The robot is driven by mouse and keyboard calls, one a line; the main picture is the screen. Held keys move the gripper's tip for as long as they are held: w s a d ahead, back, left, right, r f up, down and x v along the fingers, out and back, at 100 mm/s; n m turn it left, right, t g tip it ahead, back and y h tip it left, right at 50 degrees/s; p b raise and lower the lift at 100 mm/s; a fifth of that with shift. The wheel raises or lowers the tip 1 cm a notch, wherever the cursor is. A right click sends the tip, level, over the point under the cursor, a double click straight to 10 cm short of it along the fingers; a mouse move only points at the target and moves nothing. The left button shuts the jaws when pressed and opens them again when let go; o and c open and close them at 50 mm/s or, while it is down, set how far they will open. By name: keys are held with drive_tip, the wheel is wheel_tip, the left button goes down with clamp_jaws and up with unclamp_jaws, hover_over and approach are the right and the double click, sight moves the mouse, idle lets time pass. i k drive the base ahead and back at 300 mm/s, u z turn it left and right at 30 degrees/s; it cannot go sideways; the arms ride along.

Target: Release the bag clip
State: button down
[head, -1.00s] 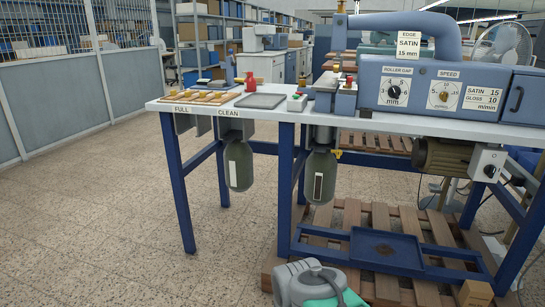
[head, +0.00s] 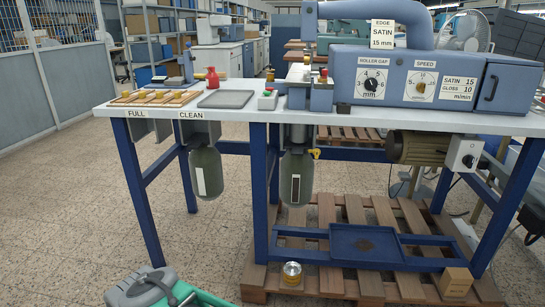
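Two grey-green bags hang under the blue-legged bench: the left bag (head: 206,172) below the CLEAN label, and the right bag (head: 285,168) below the machine's left end. The left one shows a pale strip, the right one a mostly dark strip. A small yellow part (head: 315,153) sticks out at the right side of the right bag's neck; it looks like the clip, but it is too small to tell if it is fastened. My gripper is not in view.
A grey and teal shape (head: 145,290) fills the bottom left edge; I cannot tell what it is. Open floor (head: 60,220) lies left.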

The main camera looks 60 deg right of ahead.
sight(316, 152)
drive_tip(key=z, duration=0.4)
drive_tip(key=i, duration=0.85)
drive_tip(key=z, duration=0.65)
